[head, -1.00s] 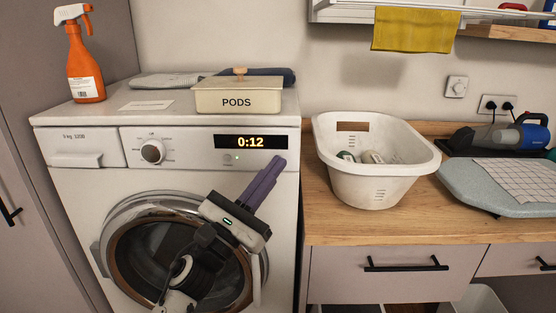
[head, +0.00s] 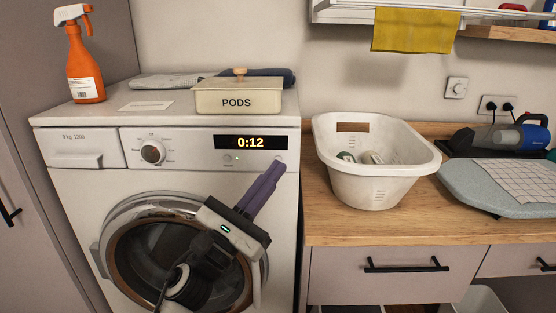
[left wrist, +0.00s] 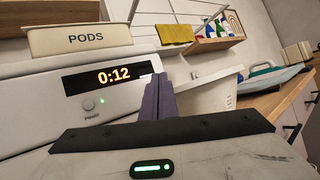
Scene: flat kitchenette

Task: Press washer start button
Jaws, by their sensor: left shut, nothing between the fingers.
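The white washer (head: 75,185) stands at the left, its door shut. My right gripper is not in view.
A PODS box (head: 238,98), folded cloths and an orange spray bottle (head: 84,60) stand on the washer top. A white basket (head: 370,175) stands on the wooden counter to the right. The washer's front right of the fingers is clear.

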